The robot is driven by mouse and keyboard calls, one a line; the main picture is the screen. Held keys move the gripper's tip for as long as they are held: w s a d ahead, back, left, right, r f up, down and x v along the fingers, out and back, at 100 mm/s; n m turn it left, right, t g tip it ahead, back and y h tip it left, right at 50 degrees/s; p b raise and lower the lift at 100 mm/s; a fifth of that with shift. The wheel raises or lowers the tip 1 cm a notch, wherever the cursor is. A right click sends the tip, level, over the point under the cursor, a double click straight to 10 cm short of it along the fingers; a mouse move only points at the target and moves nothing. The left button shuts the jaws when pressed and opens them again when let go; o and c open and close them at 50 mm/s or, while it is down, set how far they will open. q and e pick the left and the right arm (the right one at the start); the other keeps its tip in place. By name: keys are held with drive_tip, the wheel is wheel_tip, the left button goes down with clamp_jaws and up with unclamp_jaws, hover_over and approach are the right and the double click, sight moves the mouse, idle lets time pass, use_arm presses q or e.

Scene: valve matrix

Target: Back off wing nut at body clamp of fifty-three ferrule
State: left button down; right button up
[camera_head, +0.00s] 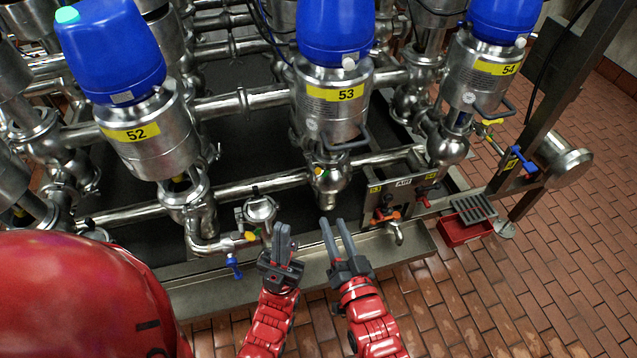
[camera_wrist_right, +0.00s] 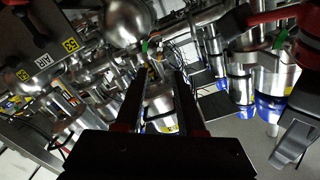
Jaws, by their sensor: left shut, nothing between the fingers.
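Valve 53 (camera_head: 335,108) stands upright at centre in the head view, with a blue cap and a yellow number label. Below it, a steel body (camera_head: 330,185) carries small green and yellow parts (camera_head: 320,172); I cannot tell which is the wing nut. My left gripper (camera_head: 281,232) is shut and empty, in front of and left of that body. My right gripper (camera_head: 333,222) is open and empty just in front of and below it. Its spread fingers also show in the right wrist view (camera_wrist_right: 160,85), pointing toward pipework with a green part (camera_wrist_right: 145,46).
Valve 52 (camera_head: 140,130) stands left and valve 54 (camera_head: 485,75) right. A panel marked AIR (camera_head: 402,184), with small handles and a tap, is right of my right gripper. A red bin (camera_head: 462,230) lies further right. Tiled floor is open at the lower right.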

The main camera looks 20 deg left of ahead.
sight(313, 170)
drive_tip(key=x, duration=1.2)
drive_tip(key=shift+w+a+p, duration=0.15)
drive_tip(key=shift+w+p, duration=0.1)
drive_tip(key=shift+p, duration=0.05)
clamp_jaws()
